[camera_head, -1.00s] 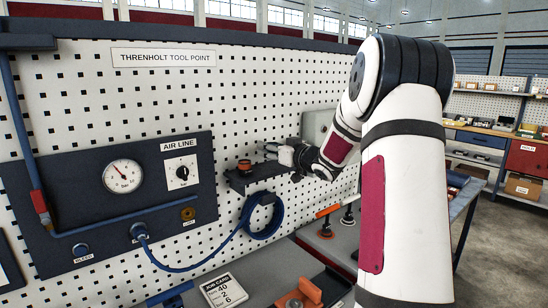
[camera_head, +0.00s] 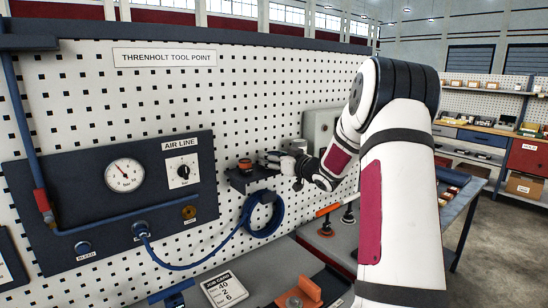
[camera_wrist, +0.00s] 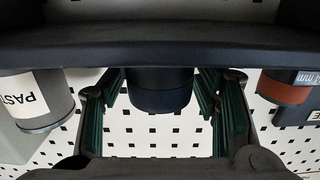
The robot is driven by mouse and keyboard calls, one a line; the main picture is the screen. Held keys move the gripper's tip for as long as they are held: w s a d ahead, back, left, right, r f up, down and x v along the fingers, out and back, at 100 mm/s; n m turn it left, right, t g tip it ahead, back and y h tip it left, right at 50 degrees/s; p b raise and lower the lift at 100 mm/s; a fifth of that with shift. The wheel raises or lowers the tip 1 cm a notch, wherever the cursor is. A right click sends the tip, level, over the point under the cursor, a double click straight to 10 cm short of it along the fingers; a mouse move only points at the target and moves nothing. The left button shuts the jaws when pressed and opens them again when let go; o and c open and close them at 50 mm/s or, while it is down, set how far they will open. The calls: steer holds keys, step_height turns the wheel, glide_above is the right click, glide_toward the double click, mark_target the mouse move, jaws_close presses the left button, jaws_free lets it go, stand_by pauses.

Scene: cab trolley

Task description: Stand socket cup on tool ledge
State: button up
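A dark, round cup-like piece (camera_wrist: 160,92), which I take for the socket cup, is between my gripper's green-padded fingers (camera_wrist: 162,100) in the wrist view. The pad tips are very close to its sides; I cannot tell whether they touch it. A dark bar, apparently the tool ledge (camera_wrist: 160,52), crosses that view and hides the cup's far end. In the head view the ledge (camera_head: 240,184) is fixed to the pegboard, with my gripper (camera_head: 266,161) just above its right part. The cup cannot be made out there, and its contact with the ledge is unclear.
An orange-and-black piece (camera_head: 245,165) stands on the ledge left of my gripper; it also shows in the wrist view (camera_wrist: 285,90). A grey tin (camera_wrist: 40,102) labelled "PAST" is at the other side. A coiled blue hose (camera_head: 264,216) hangs below the ledge.

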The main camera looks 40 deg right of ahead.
steer(key=shift+r, duration=0.1)
steer(key=shift+s, duration=0.25)
steer(key=s, duration=1.1)
steer(key=s+a+r+m+g+h, duration=0.1)
steer(key=a+r+g+h, duration=0.2)
steer(key=a, duration=0.5)
steer(key=s+a+r+g+h, duration=0.15)
steer(key=a+r, duration=0.25)
steer(key=a, duration=0.4)
steer(key=s+a+f+g+y, duration=0.2)
steer(key=s+a+g, duration=0.1)
steer(key=s+a, duration=0.8)
steer(key=s+a+f+n+g+y, duration=0.1)
steer(key=s+a+f+g+y, duration=0.2)
steer(key=s+a, duration=0.8)
steer(key=shift+s+a+f+n+g, duration=0.2)
steer(key=shift+s+f+n+g, duration=0.15)
steer(key=shift+s+g, duration=0.45)
steer(key=shift+s+y, duration=0.1)
steer(key=shift+y, duration=0.15)
